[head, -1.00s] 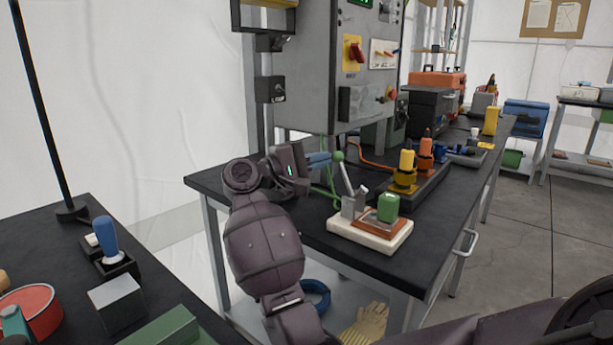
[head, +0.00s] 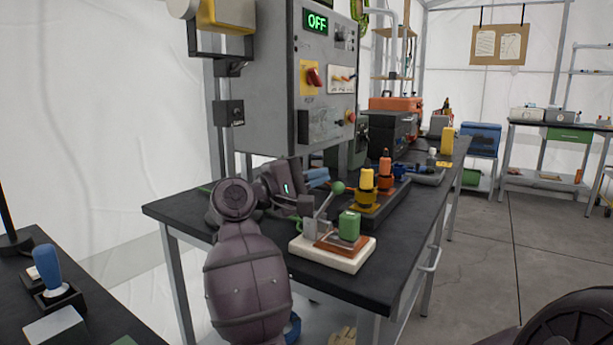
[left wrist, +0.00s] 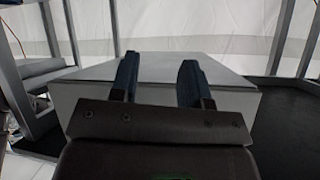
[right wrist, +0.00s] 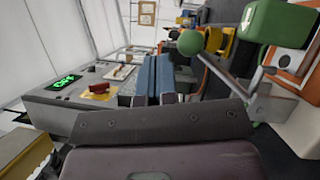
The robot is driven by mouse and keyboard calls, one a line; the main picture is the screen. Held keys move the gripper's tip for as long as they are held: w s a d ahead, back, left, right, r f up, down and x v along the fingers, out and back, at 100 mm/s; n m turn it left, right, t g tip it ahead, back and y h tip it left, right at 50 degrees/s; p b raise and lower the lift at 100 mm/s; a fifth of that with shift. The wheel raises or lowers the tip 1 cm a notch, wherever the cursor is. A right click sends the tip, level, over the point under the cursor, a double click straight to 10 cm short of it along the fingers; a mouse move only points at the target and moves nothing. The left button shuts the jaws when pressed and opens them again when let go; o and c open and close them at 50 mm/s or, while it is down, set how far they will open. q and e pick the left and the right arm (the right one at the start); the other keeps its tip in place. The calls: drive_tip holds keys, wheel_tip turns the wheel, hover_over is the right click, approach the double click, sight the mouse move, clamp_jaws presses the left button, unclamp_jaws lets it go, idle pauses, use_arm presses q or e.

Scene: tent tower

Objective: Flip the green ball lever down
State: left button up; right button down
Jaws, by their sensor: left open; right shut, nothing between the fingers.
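The green ball (head: 338,187) tops a thin grey lever (head: 324,204) that tilts up to the right from a grey bracket on a cream base (head: 332,256). A green block (head: 349,226) on an orange plate sits beside it. My right gripper (head: 318,178) is shut and empty, its blue fingertips just left of the ball; I cannot tell whether they touch in the head view. In the right wrist view, the ball (right wrist: 190,42) is right of the shut fingers (right wrist: 153,76), with a small gap. My left gripper (left wrist: 157,80) is open and empty before a grey box (left wrist: 220,88).
A grey control cabinet (head: 268,90) with an "OFF" display stands behind the gripper. Yellow (head: 367,180) and orange (head: 385,165) topped posts stand on the black bench behind the base. A blue-handled joystick (head: 48,266) is at lower left. The bench's front right is bare.

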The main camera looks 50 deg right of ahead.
drive_tip(key=shift+s+f, duration=0.2)
drive_tip(key=shift+s, duration=0.5)
